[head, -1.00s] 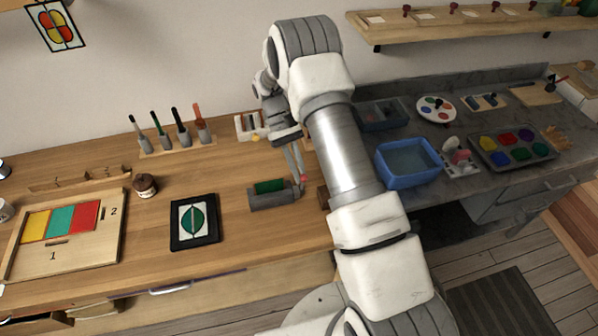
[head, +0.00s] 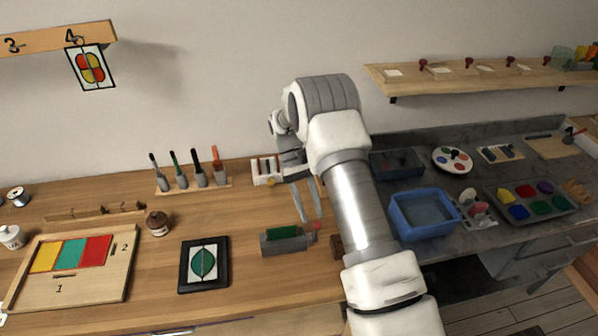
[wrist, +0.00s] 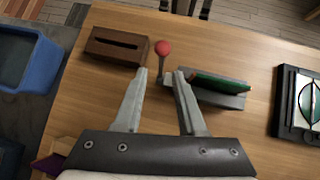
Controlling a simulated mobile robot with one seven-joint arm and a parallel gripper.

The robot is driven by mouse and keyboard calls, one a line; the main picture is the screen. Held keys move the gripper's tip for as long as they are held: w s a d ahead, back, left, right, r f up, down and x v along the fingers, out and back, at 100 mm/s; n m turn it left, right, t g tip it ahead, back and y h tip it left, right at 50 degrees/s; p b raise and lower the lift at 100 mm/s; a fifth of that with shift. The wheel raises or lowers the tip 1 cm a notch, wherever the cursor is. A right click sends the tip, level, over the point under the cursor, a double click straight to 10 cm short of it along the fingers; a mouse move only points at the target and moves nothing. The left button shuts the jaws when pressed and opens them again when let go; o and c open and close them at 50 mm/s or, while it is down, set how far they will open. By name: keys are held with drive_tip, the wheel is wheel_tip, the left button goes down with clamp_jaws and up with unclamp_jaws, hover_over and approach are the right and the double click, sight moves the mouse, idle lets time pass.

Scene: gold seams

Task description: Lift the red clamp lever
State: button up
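The grey clamp (head: 272,247) holds a green piece (head: 281,232) on the wooden bench. Its lever ends in a red knob (head: 317,226) at the clamp's right end. In the wrist view the red knob (wrist: 162,47) tops a short grey stem, and the clamp body (wrist: 222,99) lies to the right. My gripper (head: 313,218) is open and empty, pointing down just above the knob in the head view. In the wrist view my gripper's fingertips (wrist: 161,72) stand apart, with the knob in the gap's line, beyond the tips. Contact cannot be told.
A brown slotted block (head: 337,246) sits close beside the lever; it also shows in the wrist view (wrist: 117,46). A framed leaf panel (head: 204,264) lies left of the clamp. A tool rack (head: 194,187) and a blue basin (head: 422,213) stand farther off.

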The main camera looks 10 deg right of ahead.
drive_tip(key=p+v, duration=0.7)
drive_tip(key=v, duration=0.7)
drive_tip(key=shift+d, duration=0.2)
drive_tip(key=shift+w+r+p, duration=0.2)
drive_tip(key=shift+r+p, duration=0.05)
drive_tip(key=shift+p, duration=0.85)
drive_tip(key=shift+a+r+p, duration=0.1)
drive_tip(key=shift+p, duration=1)
drive_tip(key=shift+w+p, duration=0.1)
drive_tip(key=shift+p, duration=0.25)
